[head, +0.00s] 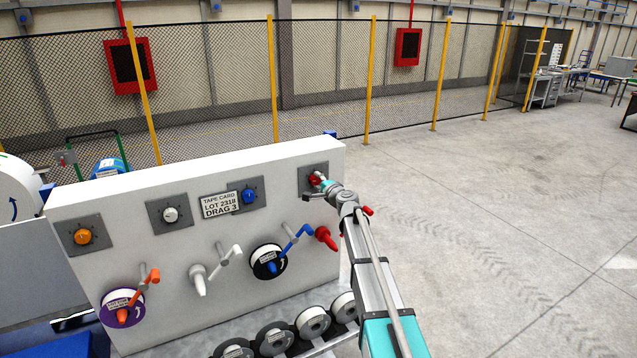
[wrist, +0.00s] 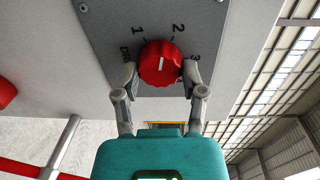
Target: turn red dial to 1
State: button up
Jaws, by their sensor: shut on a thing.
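In the head view the red dial (head: 313,180) is at the upper right of the white panel (head: 200,290), partly hidden by my gripper (head: 320,180).
The panel also bears an orange dial (head: 83,237), a white dial (head: 170,214), a blue dial (head: 249,196), a label (head: 221,206) and several crank handles. A red crank knob (head: 326,238) is below my gripper. Reels (head: 313,321) lie below. The floor at right is clear.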

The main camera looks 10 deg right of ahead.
jog(key=n, duration=0.4)
jog(key=shift+h, duration=0.3)
jog(key=shift+a+n, duration=0.1)
jog(key=shift+n, duration=2)
jog(key=o, duration=1.2)
jog(key=shift+c, duration=0.2)
jog(key=shift+m, duration=0.3)
